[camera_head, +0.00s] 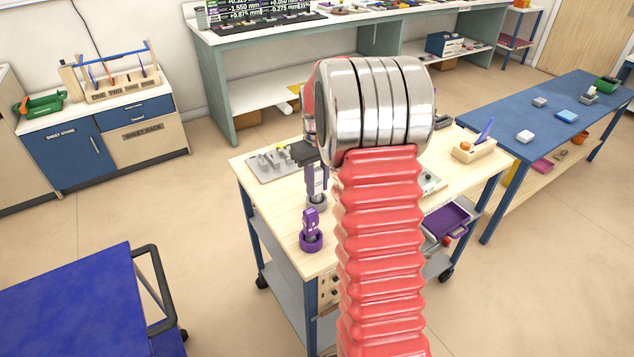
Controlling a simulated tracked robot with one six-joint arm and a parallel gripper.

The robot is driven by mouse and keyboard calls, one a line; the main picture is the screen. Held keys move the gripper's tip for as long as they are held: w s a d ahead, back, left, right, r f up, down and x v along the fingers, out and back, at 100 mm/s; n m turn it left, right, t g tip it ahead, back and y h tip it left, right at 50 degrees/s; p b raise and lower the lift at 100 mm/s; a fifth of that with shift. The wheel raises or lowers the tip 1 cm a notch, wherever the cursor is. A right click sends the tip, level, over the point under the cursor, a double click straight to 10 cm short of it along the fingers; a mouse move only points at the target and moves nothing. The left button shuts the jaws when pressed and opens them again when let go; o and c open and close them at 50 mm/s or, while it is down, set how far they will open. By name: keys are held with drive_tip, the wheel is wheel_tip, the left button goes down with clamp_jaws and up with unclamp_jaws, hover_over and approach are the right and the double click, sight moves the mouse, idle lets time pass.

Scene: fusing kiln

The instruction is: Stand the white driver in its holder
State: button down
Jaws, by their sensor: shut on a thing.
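My gripper (306,153) is dark and shows just left of my arm, above the wooden-topped cart. It is shut on a pale, slightly purple-tinted upright tool, which I take for the white driver (317,182). The driver's lower end is at a grey round holder (317,203) on the cart top. I cannot tell whether it sits inside the holder or just above it. My arm hides part of the area to the right.
A purple driver (311,222) stands in a purple round holder (311,242) nearer the cart's front. A grey tray with metal parts (272,163) lies at the back left of the cart top (275,205). A wooden block with a blue-handled tool (474,150) is at the right.

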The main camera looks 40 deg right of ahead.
drive_tip(key=shift+f, duration=0.75)
drive_tip(key=c, duration=1.3)
unclamp_jaws()
drive_tip(key=shift+c, duration=0.2)
wheel_tip(320, 180, up, 14)
drive_tip(key=shift+f, duration=0.1)
